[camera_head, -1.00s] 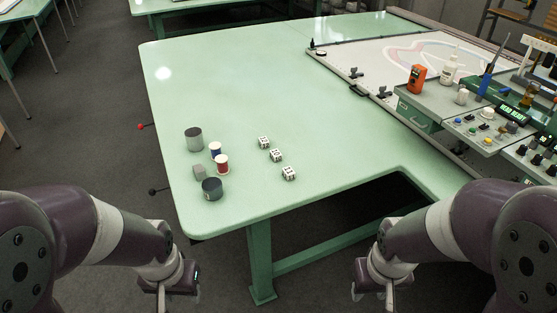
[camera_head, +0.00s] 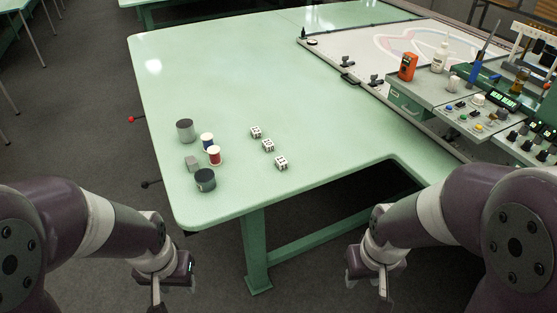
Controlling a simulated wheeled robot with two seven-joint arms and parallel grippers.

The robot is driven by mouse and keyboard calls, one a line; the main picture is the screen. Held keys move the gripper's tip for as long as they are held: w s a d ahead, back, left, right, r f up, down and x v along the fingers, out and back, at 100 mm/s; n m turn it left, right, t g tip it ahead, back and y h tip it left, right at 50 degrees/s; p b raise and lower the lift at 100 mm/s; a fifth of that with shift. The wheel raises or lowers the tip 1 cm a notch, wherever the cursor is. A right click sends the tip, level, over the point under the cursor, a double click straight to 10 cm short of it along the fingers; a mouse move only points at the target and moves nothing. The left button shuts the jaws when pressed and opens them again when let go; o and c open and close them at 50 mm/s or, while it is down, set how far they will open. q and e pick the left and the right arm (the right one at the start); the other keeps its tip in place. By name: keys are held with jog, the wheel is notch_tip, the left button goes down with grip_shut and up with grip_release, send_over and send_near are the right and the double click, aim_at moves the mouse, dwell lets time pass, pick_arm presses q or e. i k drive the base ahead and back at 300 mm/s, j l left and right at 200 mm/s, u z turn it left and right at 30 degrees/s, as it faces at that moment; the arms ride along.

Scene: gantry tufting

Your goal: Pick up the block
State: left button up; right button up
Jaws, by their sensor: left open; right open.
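A small grey block (camera_head: 192,163) sits on the near left part of the green table (camera_head: 320,100). It stands among a grey cylinder (camera_head: 185,131), a blue spool (camera_head: 207,141), a red spool (camera_head: 214,156) and a dark round container (camera_head: 205,180). My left gripper (camera_head: 173,287) is open and empty, low in the picture, in front of the table's near edge and apart from the block. My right gripper (camera_head: 368,285) is open and empty, further right, also short of the table.
Three white dice-like cubes (camera_head: 268,145) with black marks lie in a row right of the block. A control console (camera_head: 470,110) and a framed white panel (camera_head: 400,50) occupy the right side. The middle of the table is clear.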

aim_at(255, 131)
jog(key=i+z, duration=0.45)
jog(key=i, duration=1.1)
